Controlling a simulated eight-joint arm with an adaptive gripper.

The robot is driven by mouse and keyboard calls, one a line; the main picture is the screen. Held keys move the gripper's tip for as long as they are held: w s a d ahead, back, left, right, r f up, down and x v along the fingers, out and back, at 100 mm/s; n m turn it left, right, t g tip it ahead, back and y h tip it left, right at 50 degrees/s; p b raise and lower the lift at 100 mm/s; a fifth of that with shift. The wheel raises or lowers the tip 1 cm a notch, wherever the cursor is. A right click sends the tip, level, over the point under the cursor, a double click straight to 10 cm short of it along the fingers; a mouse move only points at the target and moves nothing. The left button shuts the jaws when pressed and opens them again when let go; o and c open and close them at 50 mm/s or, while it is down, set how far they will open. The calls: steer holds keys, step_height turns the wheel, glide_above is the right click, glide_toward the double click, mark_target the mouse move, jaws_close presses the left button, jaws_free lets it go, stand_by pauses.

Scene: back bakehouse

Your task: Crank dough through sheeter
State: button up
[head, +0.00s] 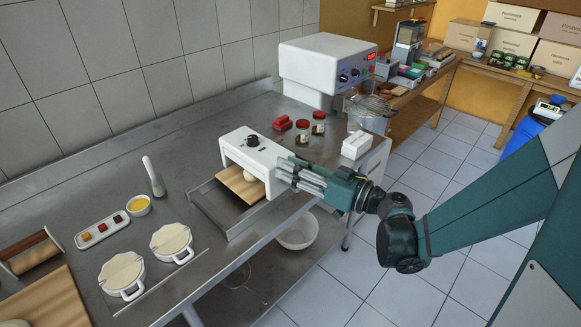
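The dough sheeter (246,152) is a white housing with a black knob on top, standing near the front edge of the steel table (300,215). A wooden board (234,184) lies in its opening on a metal-railed bed (216,222). A pale lump of dough (249,177) sits on the board at the opening, partly under the housing. My gripper (282,171) is at the right side of the sheeter, its fingers pointing left at the housing. No crank handle can be made out; the gripper covers that side. Whether the fingers are closed on anything cannot be told.
A white machine (309,62) is at the back. A white bowl (298,233) sits below the tabletop.

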steer(key=shift+w+a, duration=0.1)
steer(key=shift+c, duration=0.4)
jaws_close()
steer(key=shift+s+a+f+n, duration=0.1)
steer(key=shift+s+a+n, duration=0.1)
steer(key=shift+n, duration=0.1)
